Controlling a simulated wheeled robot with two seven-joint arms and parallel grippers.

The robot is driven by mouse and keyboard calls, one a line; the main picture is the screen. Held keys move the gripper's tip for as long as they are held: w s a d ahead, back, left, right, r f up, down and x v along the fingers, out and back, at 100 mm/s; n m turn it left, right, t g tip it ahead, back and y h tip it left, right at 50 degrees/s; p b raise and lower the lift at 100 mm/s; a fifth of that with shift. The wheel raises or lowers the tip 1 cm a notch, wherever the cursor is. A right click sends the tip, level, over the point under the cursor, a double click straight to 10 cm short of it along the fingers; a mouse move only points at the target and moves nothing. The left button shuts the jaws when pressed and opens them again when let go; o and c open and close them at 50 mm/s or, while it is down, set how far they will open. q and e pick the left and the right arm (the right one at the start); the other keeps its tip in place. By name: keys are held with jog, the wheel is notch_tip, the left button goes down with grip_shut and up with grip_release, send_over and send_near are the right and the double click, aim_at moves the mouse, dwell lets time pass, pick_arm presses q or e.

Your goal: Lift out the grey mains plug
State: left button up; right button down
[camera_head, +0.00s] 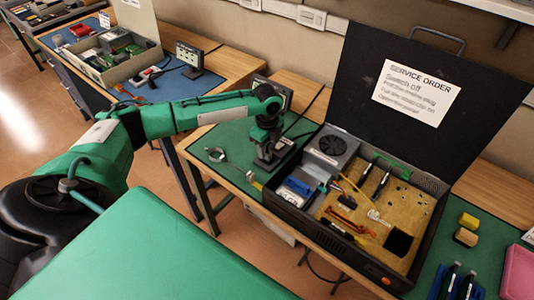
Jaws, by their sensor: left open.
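My left gripper (270,162) points down over the green mat (226,148), just left of the back corner of an open black computer case (296,212). It is open. A dark block lies right at its fingers, with a dark cable running off it to the upper right. I cannot make out a grey mains plug; the gripper and its wrist cover that spot. The case holds a grey power supply with a fan (332,146) near the gripper. My right gripper is not in view.
The case's raised black lid carries a service order sheet (416,93). A coiled strap (216,154) lies left of my gripper. A dark upright device (272,90) stands behind the wrist. Yellow blocks (467,229) and a pink tray (519,273) are at right.

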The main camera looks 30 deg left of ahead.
aim_at(267, 152)
pick_arm(q)
jog(key=shift+f, duration=0.9)
jog(key=shift+c, duration=0.6)
jog(key=c, duration=0.7)
jog(key=shift+r, duration=0.1)
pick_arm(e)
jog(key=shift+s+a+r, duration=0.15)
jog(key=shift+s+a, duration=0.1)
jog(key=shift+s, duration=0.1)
